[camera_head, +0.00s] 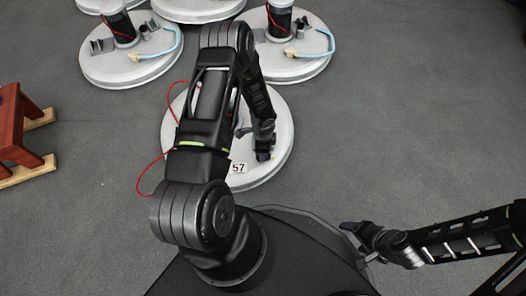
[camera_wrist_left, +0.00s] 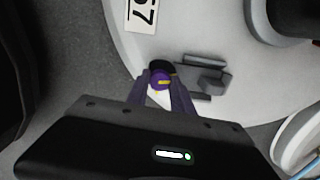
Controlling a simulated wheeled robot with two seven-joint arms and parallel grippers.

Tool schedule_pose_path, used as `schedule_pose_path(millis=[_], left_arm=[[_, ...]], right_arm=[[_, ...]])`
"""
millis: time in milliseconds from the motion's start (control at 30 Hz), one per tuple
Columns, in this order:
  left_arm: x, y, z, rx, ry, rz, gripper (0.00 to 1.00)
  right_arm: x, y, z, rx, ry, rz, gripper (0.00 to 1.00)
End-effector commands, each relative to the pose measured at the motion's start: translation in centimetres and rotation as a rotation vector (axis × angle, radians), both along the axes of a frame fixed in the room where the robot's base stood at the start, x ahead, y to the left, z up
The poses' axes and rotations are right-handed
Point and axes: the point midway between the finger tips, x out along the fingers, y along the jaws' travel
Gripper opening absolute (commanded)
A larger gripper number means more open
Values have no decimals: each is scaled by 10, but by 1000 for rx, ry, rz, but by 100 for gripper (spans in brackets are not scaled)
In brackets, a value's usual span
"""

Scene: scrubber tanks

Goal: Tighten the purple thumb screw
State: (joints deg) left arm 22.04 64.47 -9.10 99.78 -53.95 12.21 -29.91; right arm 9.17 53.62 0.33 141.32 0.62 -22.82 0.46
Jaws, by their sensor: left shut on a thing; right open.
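The purple thumb screw (camera_wrist_left: 159,82) shows in the left wrist view, with a yellow mark on its head. It sits between the fingertips of my left gripper (camera_wrist_left: 160,98), which is shut on it. In the head view my left gripper (camera_head: 263,154) points down over the round white tank lid (camera_head: 281,130), and I cannot make out the screw there. The lid carries a label (camera_head: 238,168) ending in "57", which also shows in the left wrist view (camera_wrist_left: 142,14). My right gripper (camera_head: 352,228) is open and empty at the lower right, away from the lid.
A grey bracket (camera_wrist_left: 205,80) stands on the lid right beside the screw. More round tanks (camera_head: 130,62) stand at the back. A red wooden stool (camera_head: 20,125) is at the left. Grey floor is clear at the right.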

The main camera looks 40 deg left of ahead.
Motion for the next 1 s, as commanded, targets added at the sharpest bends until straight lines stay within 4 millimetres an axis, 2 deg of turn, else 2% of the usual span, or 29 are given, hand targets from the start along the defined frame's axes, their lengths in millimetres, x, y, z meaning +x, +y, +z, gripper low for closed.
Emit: schedule_pose_path(millis=[1000], left_arm=[[2, -1, 2, -2, -1, -965, 0]], right_arm=[[-1, 0, 6, 1, 3, 1, 73]])
